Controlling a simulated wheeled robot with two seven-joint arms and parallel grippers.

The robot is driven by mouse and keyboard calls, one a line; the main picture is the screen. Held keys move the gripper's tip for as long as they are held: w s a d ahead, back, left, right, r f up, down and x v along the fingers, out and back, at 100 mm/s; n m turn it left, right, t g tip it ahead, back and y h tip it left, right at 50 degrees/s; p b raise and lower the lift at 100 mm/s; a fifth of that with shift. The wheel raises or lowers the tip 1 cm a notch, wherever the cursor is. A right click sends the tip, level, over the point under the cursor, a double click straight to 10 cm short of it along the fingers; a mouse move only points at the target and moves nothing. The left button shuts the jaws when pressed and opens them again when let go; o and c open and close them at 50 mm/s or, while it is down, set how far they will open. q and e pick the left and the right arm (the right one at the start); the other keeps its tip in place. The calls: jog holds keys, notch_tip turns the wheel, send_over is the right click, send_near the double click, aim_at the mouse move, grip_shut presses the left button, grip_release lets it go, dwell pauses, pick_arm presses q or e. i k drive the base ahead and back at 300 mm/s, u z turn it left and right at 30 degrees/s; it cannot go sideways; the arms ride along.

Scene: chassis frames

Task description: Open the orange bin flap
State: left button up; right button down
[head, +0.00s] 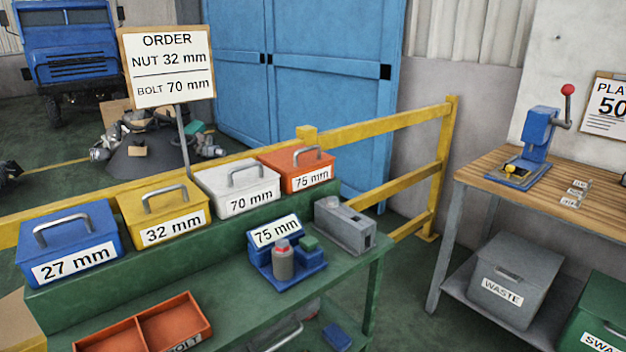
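The orange bin (297,179) stands at the far right end of the row on the raised green ledge. Its label reads 75 mm. Its flap (288,158) is down and closed, with a grey bar handle (307,152) on top. The white 70 mm bin is right beside it on the left. Neither of my grippers shows in the head view.
White 70 mm (240,190), yellow 32 mm (163,212) and blue 27 mm (68,243) bins, all closed, fill the ledge leftward. A blue fixture (287,265) and grey block (345,228) stand in front. A yellow railing (380,130) runs behind. An orange tray (140,325) is at front left.

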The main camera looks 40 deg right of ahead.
aim_at(291, 159)
jog(key=z, duration=2.45)
jog(key=i, duration=1.8)
jog(key=u, duration=2.55)
